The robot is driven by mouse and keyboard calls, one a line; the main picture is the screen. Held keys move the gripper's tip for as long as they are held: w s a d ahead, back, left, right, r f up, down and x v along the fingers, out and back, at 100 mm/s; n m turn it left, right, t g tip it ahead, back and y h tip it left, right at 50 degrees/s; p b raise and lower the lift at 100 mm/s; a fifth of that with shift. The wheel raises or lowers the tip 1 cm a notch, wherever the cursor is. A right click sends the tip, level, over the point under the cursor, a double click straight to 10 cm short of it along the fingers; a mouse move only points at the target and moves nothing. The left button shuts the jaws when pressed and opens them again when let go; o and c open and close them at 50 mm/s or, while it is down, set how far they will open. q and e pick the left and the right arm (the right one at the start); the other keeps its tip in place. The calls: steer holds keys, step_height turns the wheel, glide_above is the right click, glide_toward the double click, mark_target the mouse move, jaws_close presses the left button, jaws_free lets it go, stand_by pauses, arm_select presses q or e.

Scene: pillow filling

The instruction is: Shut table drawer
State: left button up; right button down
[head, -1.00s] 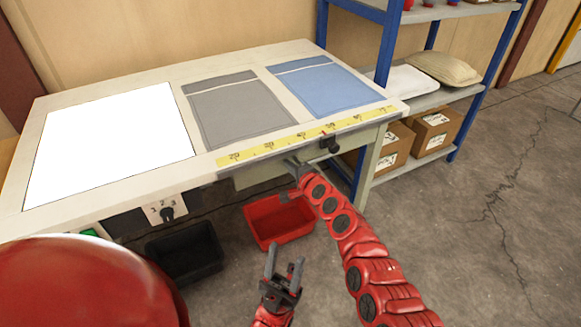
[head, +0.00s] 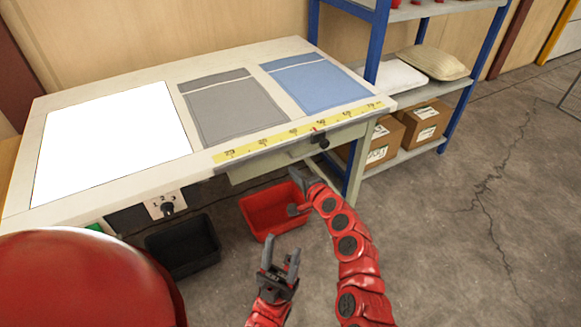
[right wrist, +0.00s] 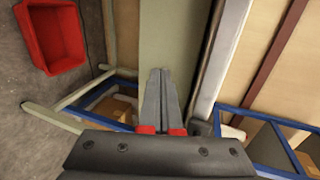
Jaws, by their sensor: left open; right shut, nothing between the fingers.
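The table drawer has a grey-green front (head: 262,166) under the right half of the table's front edge. It looks about flush with the tabletop edge (head: 330,131), though a small gap cannot be ruled out. My right gripper (head: 298,184) is shut and empty, just in front of and below the drawer front. In the right wrist view its fingers (right wrist: 161,85) are together, pointing along the grey-green panel (right wrist: 168,35); I cannot tell whether they touch it. My left gripper (head: 280,258) is open and empty, low in front of the table, away from the drawer.
A red bin (head: 268,212) and a black bin (head: 182,248) stand on the floor below the table. A dark knob (head: 320,141) sits at the table's front edge. A blue shelf rack (head: 455,118) with boxes stands right. The floor at right is clear.

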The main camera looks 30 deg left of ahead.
steer(key=shift+v, duration=2.65)
steer(key=shift+d+f, duration=0.1)
